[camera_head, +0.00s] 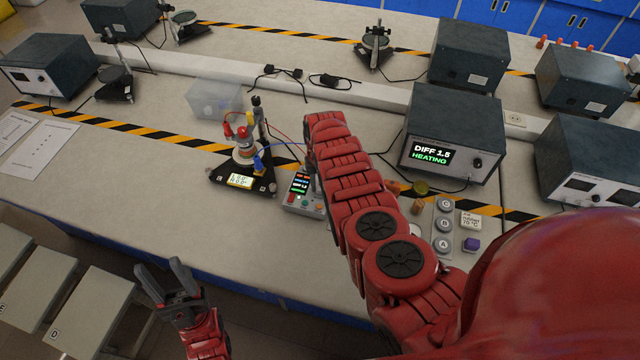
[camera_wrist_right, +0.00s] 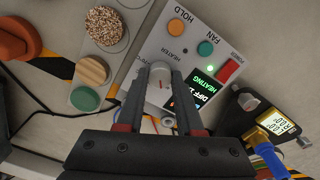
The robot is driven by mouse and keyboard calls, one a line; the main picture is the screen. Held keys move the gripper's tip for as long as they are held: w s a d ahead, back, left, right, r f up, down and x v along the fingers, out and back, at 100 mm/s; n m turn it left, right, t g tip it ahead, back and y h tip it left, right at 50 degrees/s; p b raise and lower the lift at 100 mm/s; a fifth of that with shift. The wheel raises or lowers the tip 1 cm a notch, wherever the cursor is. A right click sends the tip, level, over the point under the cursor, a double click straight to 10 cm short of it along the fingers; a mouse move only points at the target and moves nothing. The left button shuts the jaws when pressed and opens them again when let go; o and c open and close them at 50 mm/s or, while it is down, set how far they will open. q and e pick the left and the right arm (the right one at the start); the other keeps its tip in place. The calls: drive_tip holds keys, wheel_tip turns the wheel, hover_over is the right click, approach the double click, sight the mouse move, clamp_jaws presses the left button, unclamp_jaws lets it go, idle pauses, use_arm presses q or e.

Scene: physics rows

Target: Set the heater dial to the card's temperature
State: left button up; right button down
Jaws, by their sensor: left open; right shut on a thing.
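The control box (camera_head: 304,193) stands left of my right arm. In the right wrist view its panel (camera_wrist_right: 192,42) has HOLD, FAN and HEATER labels, and its small screen (camera_wrist_right: 190,97) shows green HEATING text. My right gripper (camera_wrist_right: 161,80) is shut on the pale heater dial (camera_wrist_right: 160,77); the dial's scale is mostly hidden by the fingers. The white card (camera_head: 471,221) lies at the right; its small print seems to read rubber, 75 °C. The large display (camera_head: 431,154) reads DIFF 1.5, HEATING. My left gripper (camera_head: 165,283) is open and empty beyond the bench's front edge.
The apparatus (camera_head: 244,155) with red and blue cables stands left of the box, with its lit meter (camera_head: 240,181). A grey tray of discs (camera_head: 443,228) and a purple block (camera_head: 471,244) are right of my arm.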

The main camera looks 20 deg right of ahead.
drive_tip(key=shift+f+m, duration=0.1)
drive_tip(key=shift+m, duration=0.8)
drive_tip(key=m+b, duration=0.1)
drive_tip(key=m, duration=0.1)
drive_tip(key=shift+m+b, duration=0.3)
drive_tip(key=shift+m, duration=0.1)
drive_tip(key=m+b, duration=0.2)
drive_tip(key=m, duration=0.2)
drive_tip(key=shift+a+f+m+b, duration=0.1)
drive_tip(key=shift+m+b, duration=0.2)
drive_tip(key=shift+b, duration=0.05)
drive_tip(key=m+b, duration=0.2)
drive_tip(key=m, duration=0.1)
drive_tip(key=shift+m, duration=0.3)
drive_tip(key=m+b, duration=0.3)
drive_tip(key=m, duration=0.3)
drive_tip(key=m+b, duration=0.1)
drive_tip(key=m, duration=0.2)
drive_tip(key=shift+m+b, duration=1.15)
drive_tip(key=shift+m, duration=0.65)
drive_tip(key=shift+r, duration=0.2)
